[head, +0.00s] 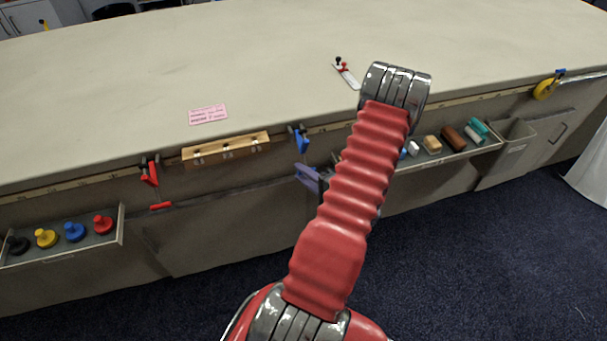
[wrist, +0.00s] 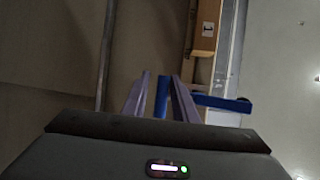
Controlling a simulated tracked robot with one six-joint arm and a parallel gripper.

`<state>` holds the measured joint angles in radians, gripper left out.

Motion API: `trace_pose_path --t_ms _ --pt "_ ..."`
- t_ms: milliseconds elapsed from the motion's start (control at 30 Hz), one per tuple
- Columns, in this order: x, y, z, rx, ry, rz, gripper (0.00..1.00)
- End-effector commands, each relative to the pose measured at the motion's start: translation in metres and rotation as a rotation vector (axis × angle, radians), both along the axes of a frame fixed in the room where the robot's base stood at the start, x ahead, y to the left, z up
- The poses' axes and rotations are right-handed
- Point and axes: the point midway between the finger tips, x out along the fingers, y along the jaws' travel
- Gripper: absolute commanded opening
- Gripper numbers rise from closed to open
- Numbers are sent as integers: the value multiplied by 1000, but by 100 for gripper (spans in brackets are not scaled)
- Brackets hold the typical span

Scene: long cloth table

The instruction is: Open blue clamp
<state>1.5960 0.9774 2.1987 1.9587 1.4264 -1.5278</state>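The blue clamp (head: 298,139) hangs on the front edge of the long table, right of the wooden block. In the wrist view its blue bar (wrist: 222,102) runs to the right, and a blue upright part shows between my lavender fingers. My gripper (head: 305,170) is just below the clamp in the head view, partly hidden behind my red arm. In the wrist view the fingers of my gripper (wrist: 161,78) stand apart, one on each side of the blue part. A gap shows at the left finger; contact at the right finger is unclear.
A wooden block (head: 226,149) sits at the table edge, with a red clamp (head: 150,170) farther left. An open drawer with several knobs (head: 75,232) juts out at left, another drawer (head: 455,150) at right. A pink card (head: 208,114) lies on the tabletop.

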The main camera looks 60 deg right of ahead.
Motion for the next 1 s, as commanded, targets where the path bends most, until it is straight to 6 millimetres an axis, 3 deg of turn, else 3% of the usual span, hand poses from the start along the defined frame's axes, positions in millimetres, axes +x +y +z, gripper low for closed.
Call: trace_pose_path --t_ms 33,267,1000 --pt "-7 -17 7 -25 -5 -33 34" --pt "-17 -13 8 -24 -4 -34 34" --pt "-95 36 17 -5 0 -12 34"
